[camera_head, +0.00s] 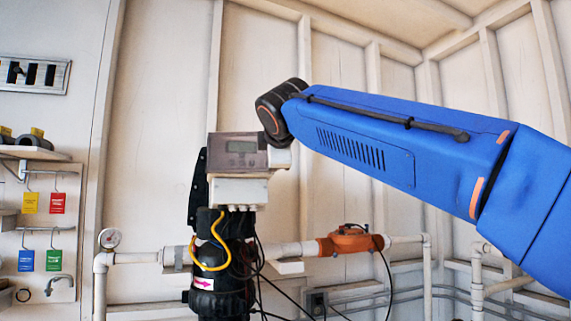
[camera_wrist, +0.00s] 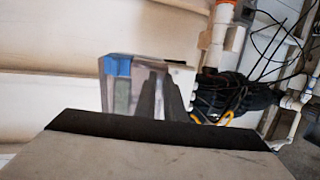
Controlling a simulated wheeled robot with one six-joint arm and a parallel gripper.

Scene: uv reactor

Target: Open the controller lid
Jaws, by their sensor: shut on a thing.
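The lid looks down or nearly so; any small gap cannot be made out. My gripper (camera_wrist: 162,92) shows there as two dark fingers close together against the controller, shut on what appears to be the lid's edge. The exact contact is hidden.
A black reactor cylinder (camera_head: 222,283) with a yellow cable (camera_head: 205,262) and dark hoses hangs below. White pipe and an orange valve (camera_head: 350,240) run to the right. A gauge (camera_head: 110,238) and tag hooks are at left. The wall above is bare.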

